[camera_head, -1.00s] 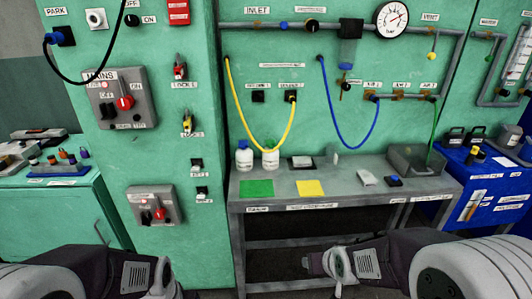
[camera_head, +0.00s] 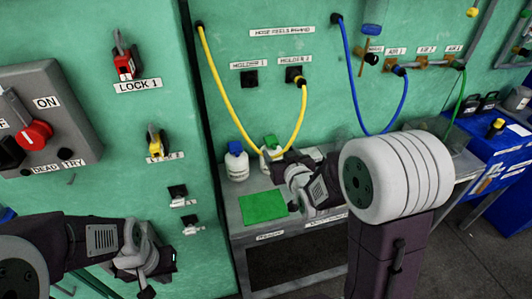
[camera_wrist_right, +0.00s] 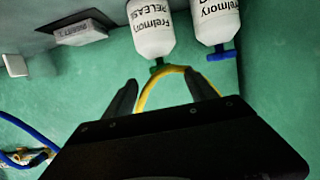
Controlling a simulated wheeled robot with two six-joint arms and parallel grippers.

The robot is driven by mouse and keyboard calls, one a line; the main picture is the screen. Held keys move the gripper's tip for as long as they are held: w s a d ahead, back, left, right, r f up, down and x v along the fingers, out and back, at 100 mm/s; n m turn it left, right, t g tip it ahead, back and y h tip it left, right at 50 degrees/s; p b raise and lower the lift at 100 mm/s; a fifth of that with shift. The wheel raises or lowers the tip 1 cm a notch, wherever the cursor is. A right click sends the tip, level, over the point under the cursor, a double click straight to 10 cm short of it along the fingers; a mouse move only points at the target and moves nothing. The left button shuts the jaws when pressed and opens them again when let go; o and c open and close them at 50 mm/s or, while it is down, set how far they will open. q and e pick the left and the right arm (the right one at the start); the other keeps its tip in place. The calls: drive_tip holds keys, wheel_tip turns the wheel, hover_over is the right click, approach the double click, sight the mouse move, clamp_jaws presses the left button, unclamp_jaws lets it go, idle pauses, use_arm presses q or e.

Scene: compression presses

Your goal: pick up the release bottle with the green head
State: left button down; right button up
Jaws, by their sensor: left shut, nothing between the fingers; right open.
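The release bottle with the green head (camera_head: 270,141) stands at the back of the bench, partly hidden by my right gripper (camera_head: 287,168) in the head view. In the right wrist view, which appears upside down, its white labelled body (camera_wrist_right: 152,32) and green head (camera_wrist_right: 157,67) are in front of the open fingers (camera_wrist_right: 162,88). The bottle is not between the fingers. A similar white bottle with a blue head (camera_head: 237,162) stands beside it; it also shows in the wrist view (camera_wrist_right: 213,22). My left gripper (camera_head: 150,278) is shut and empty at lower left.
A yellow hose (camera_head: 222,82) hangs in a loop behind the bottles; it crosses between my right fingers in the wrist view (camera_wrist_right: 147,88). A green mat (camera_head: 263,206) lies on the bench in front. A blue hose (camera_head: 357,100) hangs further right. Wall switches (camera_head: 178,192) are near my left gripper.

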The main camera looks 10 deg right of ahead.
sight(275, 148)
drive_tip(key=x, duration=0.4)
drive_tip(key=shift+w, duration=0.25)
drive_tip(key=x, duration=0.4)
drive_tip(key=shift+w+r, duration=0.15)
drive_tip(key=shift+w, duration=0.25)
drive_tip(key=shift+s, duration=0.1)
